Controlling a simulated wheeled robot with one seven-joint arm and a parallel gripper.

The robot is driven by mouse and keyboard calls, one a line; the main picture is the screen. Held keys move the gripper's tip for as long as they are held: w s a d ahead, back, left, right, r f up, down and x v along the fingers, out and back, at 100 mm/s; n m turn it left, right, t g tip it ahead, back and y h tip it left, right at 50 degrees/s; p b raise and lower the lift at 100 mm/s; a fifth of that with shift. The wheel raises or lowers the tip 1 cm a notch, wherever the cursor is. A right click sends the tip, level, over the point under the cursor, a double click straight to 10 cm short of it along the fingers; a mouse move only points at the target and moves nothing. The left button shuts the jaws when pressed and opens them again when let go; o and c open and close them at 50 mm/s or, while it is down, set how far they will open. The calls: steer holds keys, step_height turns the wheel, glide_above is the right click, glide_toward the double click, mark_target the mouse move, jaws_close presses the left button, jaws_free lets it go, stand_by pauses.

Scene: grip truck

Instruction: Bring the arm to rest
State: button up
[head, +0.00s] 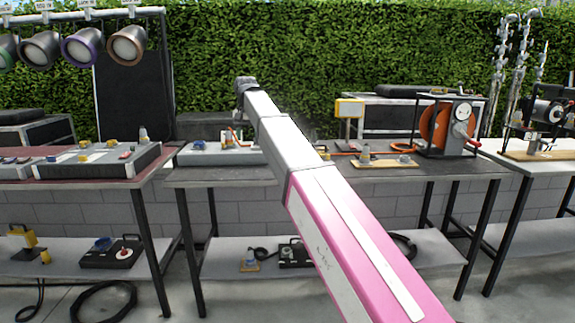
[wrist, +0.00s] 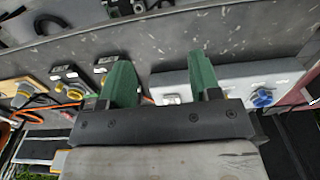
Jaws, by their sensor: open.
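My gripper, with two green fingers on a dark bar, shows in the wrist view (wrist: 164,82). The fingers stand well apart, and nothing is held between them. In the head view my pink and white arm reaches from the lower right up and away over the middle bench (head: 445,168). Its far end is dark and sits in front of the hedge, and the fingers cannot be made out there.
An orange cable reel (head: 437,125) stands on the middle bench's right. A grey box (head: 205,155) lies on its left. The left bench holds another grey box (head: 100,163). Lamps (head: 127,46) hang at upper left. A hedge (head: 330,50) closes the back.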

steer(key=s+d+f, duration=0.3)
steer(key=d+f, duration=0.6)
steer(key=f, duration=0.5)
steer(key=s+d+f, duration=0.3)
steer(key=d+f, duration=0.6)
steer(key=f, duration=0.5)
steer(key=s+d+f, duration=1.5)
steer(key=s+f, duration=0.3)
steer(key=f, duration=0.2)
steer(key=shift+s+d+m, duration=0.3)
steer(key=shift+d, duration=0.1)
